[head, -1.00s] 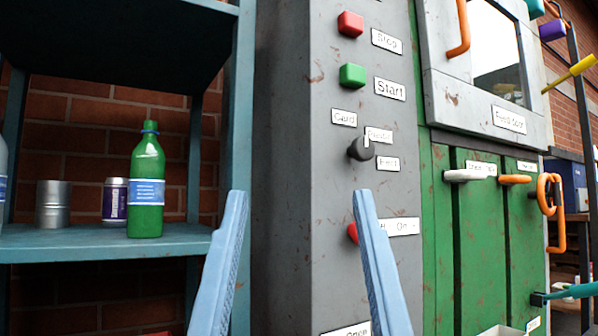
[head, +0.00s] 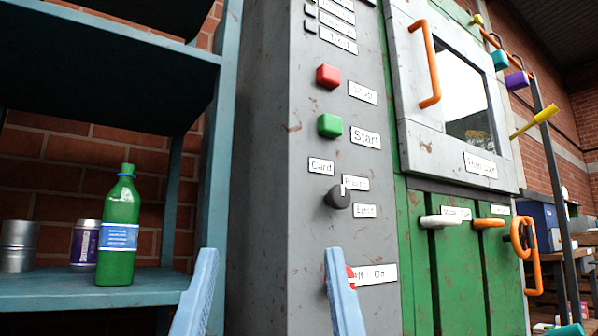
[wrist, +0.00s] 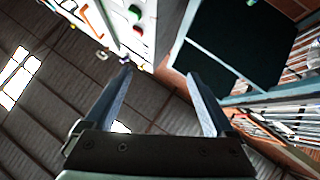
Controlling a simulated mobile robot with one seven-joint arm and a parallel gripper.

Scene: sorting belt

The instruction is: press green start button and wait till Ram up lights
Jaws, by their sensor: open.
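The green start button (head: 330,126) is on the grey control panel (head: 300,240), left of its "Start" label, in the head view. A red stop button (head: 328,77) is just above it. Indicator labels (head: 337,20) sit at the panel's top edge in the head view; I cannot read which is Ram up or see one lit. My gripper (head: 268,275) is open and empty, below the start button and apart from it. In the wrist view my gripper (wrist: 160,85) points up past the panel, with the green button (wrist: 135,12) small at the top.
A dark selector knob (head: 338,197) and a red control, partly behind a finger, are lower on the panel. A blue shelf (head: 60,290) with a green bottle (head: 119,235) and cans stands left. A feed door with an orange handle (head: 425,65) is right.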

